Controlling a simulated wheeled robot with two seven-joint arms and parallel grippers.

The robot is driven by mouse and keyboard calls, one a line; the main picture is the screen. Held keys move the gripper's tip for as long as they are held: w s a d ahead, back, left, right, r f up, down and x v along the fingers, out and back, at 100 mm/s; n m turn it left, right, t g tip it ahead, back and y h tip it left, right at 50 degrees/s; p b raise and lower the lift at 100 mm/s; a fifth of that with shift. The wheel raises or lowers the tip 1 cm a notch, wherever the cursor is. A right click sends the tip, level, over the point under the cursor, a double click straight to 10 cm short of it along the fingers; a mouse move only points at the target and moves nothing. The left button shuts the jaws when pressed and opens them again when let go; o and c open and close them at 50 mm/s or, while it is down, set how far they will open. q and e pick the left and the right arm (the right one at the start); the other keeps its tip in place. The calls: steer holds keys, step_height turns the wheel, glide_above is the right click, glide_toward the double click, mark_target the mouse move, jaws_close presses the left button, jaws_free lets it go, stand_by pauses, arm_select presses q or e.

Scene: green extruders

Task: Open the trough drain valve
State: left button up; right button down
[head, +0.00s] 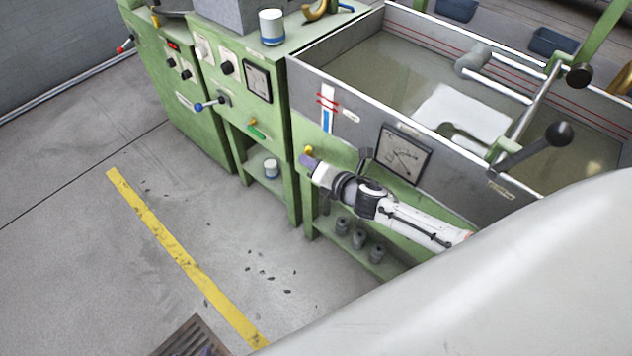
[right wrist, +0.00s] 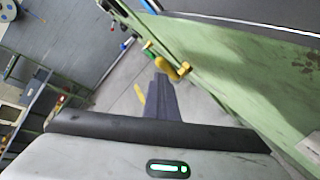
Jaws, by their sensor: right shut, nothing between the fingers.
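The trough (head: 355,118) is a grey-walled, liquid-filled basin on a green frame. A small yellow valve handle (head: 308,150) shows on the green frame below its front left corner. In the right wrist view the yellow handle (right wrist: 173,69) stands out from the green panel, just beyond the fingertips. My right gripper (head: 306,161) is shut and empty, close to the handle; its dark fingers (right wrist: 162,84) partly overlap the handle in the wrist view. I cannot tell whether they touch. My left gripper is not in view.
A green lever (head: 256,130) and a blue-tipped lever (head: 207,105) are on the machine to the left. A dial gauge (head: 404,154) is on the trough front above my right arm. Grey cylinders (head: 358,238) stand on the lower shelf. The floor at left is clear, with a yellow line (head: 185,260).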

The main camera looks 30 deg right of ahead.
steer(key=shift+w+d+r, duration=0.35)
steer(key=shift+w+r, duration=0.05)
steer(key=shift+s+a+r+p, duration=0.15)
steer(key=shift+a+r+p, duration=0.15)
steer(key=shift+r+p, duration=0.4)
steer(key=shift+s+a+f, duration=0.1)
